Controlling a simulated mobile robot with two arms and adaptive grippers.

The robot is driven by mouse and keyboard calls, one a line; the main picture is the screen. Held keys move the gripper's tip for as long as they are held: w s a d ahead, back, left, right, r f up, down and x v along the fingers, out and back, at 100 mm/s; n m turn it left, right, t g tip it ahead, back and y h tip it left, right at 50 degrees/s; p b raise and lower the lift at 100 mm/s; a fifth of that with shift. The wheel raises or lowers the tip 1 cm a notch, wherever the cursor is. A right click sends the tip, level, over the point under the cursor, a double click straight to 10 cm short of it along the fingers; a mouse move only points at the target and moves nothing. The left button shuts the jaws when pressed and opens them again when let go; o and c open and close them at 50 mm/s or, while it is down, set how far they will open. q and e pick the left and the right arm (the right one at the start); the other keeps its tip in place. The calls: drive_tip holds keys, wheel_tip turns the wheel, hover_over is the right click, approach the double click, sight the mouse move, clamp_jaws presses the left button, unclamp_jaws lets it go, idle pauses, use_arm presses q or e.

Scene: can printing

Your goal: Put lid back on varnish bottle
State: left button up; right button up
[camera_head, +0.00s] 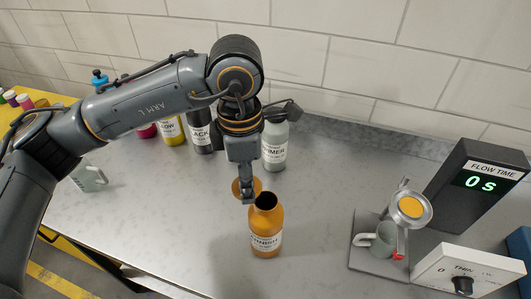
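The varnish bottle (265,230) is orange with a white label and stands upright on the grey counter. Its dark mouth is open. My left gripper (247,195) points down just left of and behind the bottle's neck. An orange round lid (237,188) shows at its fingertips and looks gripped, partly hidden by the fingers. The lid is beside the bottle mouth in the picture; I cannot tell its exact height. My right gripper is out of view.
Behind stand a grey primer bottle (275,142), a black bottle (202,136) and a yellow bottle (172,130). The front counter is clear.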

sight(266, 200)
use_arm(q)
drive_tip(key=shift+s+d+r+n, duration=0.15)
drive_tip(key=shift+d+n, duration=0.8)
drive_tip(key=shift+n, duration=0.1)
drive_tip(key=shift+s+d+r+n, duration=0.1)
drive_tip(key=shift+d+r+n, duration=0.05)
drive_tip(key=shift+d+n, duration=0.85)
wheel_tip(266, 200, down, 3)
drive_tip(key=shift+a+r+b, duration=0.15)
drive_tip(key=shift+b, duration=0.85)
drive_tip(key=shift+f+b, duration=0.4)
drive_tip(key=shift+b, duration=0.1)
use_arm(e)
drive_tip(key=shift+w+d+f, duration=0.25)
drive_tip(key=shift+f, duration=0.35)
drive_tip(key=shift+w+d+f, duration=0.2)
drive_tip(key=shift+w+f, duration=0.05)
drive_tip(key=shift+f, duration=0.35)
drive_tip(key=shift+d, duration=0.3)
use_arm(q)
drive_tip(key=shift+b, duration=0.8)
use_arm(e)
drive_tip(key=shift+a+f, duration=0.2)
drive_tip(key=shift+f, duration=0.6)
use_arm(q)
drive_tip(key=shift+f+b, duration=0.15)
drive_tip(key=shift+b, duration=0.75)
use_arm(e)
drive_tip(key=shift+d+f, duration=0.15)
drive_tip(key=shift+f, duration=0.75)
